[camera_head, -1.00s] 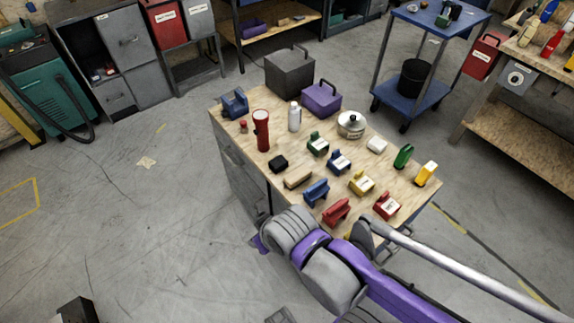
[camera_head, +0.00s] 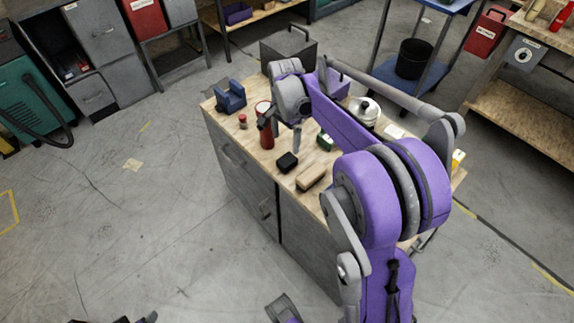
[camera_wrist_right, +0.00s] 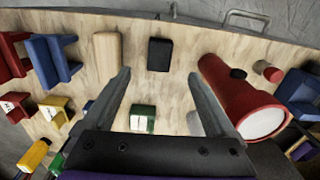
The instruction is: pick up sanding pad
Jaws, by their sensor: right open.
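A small black block (camera_head: 287,162), which looks like the sanding pad, lies on the wooden worktop next to a tan block (camera_head: 311,177). My right gripper (camera_head: 281,127) is open and empty, above the worktop near the red flashlight (camera_head: 267,137). In the right wrist view, the black block (camera_wrist_right: 160,54) lies beyond the open fingertips (camera_wrist_right: 158,75), roughly centred between them and apart from them. The tan block (camera_wrist_right: 107,58) is left of it. My right arm hides much of the worktop in the head view. I do not see my left gripper clearly.
A small green item (camera_wrist_right: 142,119) and a pale bottle (camera_wrist_right: 194,123) sit between the fingers. Red (camera_wrist_right: 14,60) and blue (camera_wrist_right: 57,60) pieces lie to the left. A metal-handled edge (camera_wrist_right: 246,18) borders the worktop.

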